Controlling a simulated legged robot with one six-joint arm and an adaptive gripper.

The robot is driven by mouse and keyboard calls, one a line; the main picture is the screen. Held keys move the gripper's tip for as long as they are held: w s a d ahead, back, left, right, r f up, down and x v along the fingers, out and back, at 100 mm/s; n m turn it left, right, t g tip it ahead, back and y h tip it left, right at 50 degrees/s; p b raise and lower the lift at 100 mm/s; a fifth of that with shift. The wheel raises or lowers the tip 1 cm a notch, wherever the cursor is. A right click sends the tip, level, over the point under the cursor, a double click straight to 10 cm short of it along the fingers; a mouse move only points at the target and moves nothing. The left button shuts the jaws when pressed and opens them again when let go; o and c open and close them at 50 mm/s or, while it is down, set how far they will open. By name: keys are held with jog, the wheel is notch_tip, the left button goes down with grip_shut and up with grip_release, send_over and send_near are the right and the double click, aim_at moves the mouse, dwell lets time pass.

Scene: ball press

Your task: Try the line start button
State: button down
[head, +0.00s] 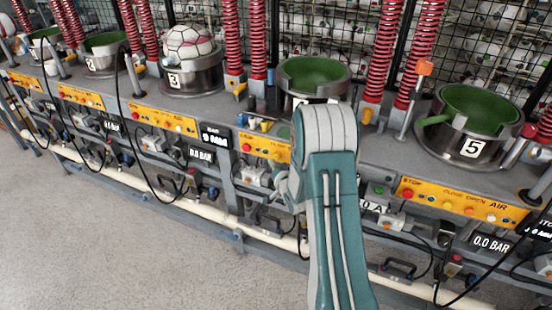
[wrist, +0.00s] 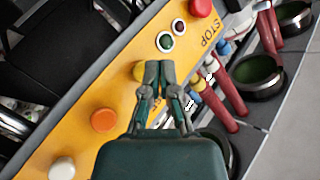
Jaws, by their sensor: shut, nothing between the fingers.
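In the wrist view a yellow control panel (wrist: 85,110) runs diagonally. It carries a red button (wrist: 200,8) by the word STOP, a small green round button or lamp (wrist: 166,41), a small dark red one (wrist: 179,26), a yellow button (wrist: 139,70), an orange button (wrist: 104,120) and a white button (wrist: 62,169). No start label is readable. My gripper (wrist: 160,68) is shut and empty over the panel, its tips beside the yellow button and just short of the green one. Contact cannot be told. In the head view my arm hides the gripper.
Ball press stations line the bench, with green-lined bowls (head: 470,105), red springs (head: 376,60) and yellow panels (head: 460,200). A ball (head: 188,42) sits at station 3. Black cables and pale pipes run along the front. The grey floor (head: 130,240) is clear.

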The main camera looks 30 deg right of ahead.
jog(key=s+a, duration=0.1)
jog(key=a, duration=0.1)
jog(key=s+a, duration=0.2)
dwell(0.6)
dwell(0.6)
jog(key=s+a+r+n+g, duration=0.2)
jog(key=s+a+r+g, duration=0.15)
jog(key=r, duration=0.45)
jog(key=s+a+r+n+g, duration=0.2)
jog(key=s+a+r, duration=0.25)
jog(key=r, duration=0.35)
jog(key=s+a+r+n+g, duration=0.1)
jog(key=s+a+r, duration=0.1)
jog(key=s, duration=0.6)
jog(key=s+a+r+n+g+y, duration=0.1)
jog(key=s+a+r+n+g, duration=0.1)
jog(key=s, duration=0.6)
jog(key=s+a+r+n+g+y, duration=0.1)
jog(key=s+a+r+g, duration=0.1)
jog(key=s, duration=0.6)
jog(key=shift+s+a+n, duration=0.3)
jog(key=shift+a+n, duration=0.1)
jog(key=shift+a, duration=0.4)
